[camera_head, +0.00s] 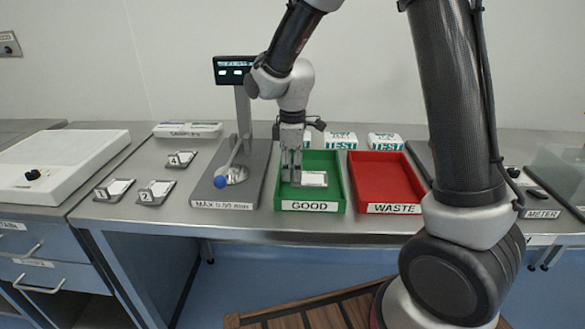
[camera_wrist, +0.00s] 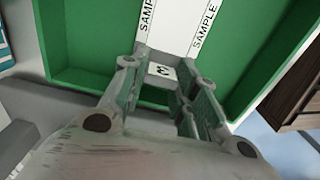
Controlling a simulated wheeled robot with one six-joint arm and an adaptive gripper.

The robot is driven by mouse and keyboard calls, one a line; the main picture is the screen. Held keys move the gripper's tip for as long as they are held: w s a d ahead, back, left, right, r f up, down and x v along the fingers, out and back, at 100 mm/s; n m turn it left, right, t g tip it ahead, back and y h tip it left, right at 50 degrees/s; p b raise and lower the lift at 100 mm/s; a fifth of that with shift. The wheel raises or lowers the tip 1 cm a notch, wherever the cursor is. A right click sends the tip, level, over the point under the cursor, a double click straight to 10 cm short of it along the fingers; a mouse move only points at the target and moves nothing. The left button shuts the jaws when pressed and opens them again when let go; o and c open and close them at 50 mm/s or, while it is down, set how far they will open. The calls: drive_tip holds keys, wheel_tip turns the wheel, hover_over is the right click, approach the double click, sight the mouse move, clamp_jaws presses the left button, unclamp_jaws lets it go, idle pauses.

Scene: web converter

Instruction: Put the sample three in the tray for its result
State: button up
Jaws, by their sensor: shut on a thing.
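Sample three (camera_head: 314,179) is a small white plate on a grey holder. In the wrist view its tag marked 3 (camera_wrist: 162,71) sits between the fingers, with a white sheet printed SAMPLE beyond it. My gripper (camera_head: 291,179) is shut on its tag end and points down inside the green tray labelled GOOD (camera_head: 338,192). The green tray's floor also shows around the sample in the wrist view (camera_wrist: 95,45). Whether the sample touches the floor I cannot tell. The red tray labelled WASTE (camera_head: 385,180) stands empty to the right.
A gauge stand (camera_head: 240,188) with a blue-knobbed lever and a screen (camera_head: 233,70) stands left of the green tray. Several other samples (camera_head: 155,191) lie further left. White TEST boxes (camera_head: 341,140) stand behind the trays. A white device (camera_head: 60,160) is at far left.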

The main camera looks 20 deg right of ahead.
drive_tip(key=shift+f, duration=0.15)
drive_tip(key=o, duration=1)
wheel_tip(320, 180, up, 12)
drive_tip(key=s+d+r+m+t, duration=0.2)
drive_tip(key=s+d+r+m, duration=0.5)
drive_tip(key=s+d, duration=0.45)
drive_tip(key=s+d+f+m+t, duration=0.1)
drive_tip(key=s+d+m+t, duration=0.1)
drive_tip(key=s+d+m, duration=0.5)
drive_tip(key=s, duration=0.4)
drive_tip(key=shift+s+f, duration=0.15)
drive_tip(key=shift+f, duration=0.1)
